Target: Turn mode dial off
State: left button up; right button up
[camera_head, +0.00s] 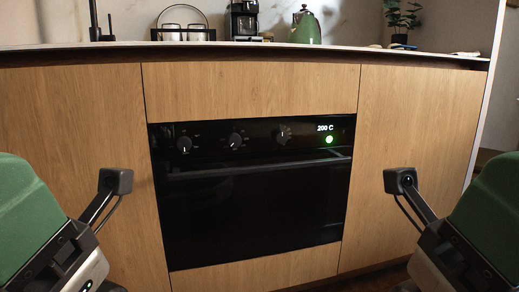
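A black built-in oven (255,205) sits in the wooden cabinet front ahead of me. Its control panel carries three dark round dials: a left dial (184,144), a middle dial (235,141) and a right dial (283,134). Their markings are too small to read, so I cannot tell which is the mode dial. The display (325,128) reads "200 C", with a lit green spot (329,139) below it. My two arms show at the lower left and lower right, apart from the oven. The fingers of both grippers are outside the picture.
The oven's handle bar (258,169) runs across below the dials. The countertop (70,47) above bears a green kettle (305,27), a coffee maker (244,20), a rack with jars (183,33) and a plant (402,16). The space before the oven is clear.

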aim_at(184, 143)
jog(key=i+j+u, duration=0.25)
jog(key=j+u, duration=0.2)
jog(key=i+j+u, duration=0.35)
jog(key=u, duration=0.15)
jog(key=j, duration=0.1)
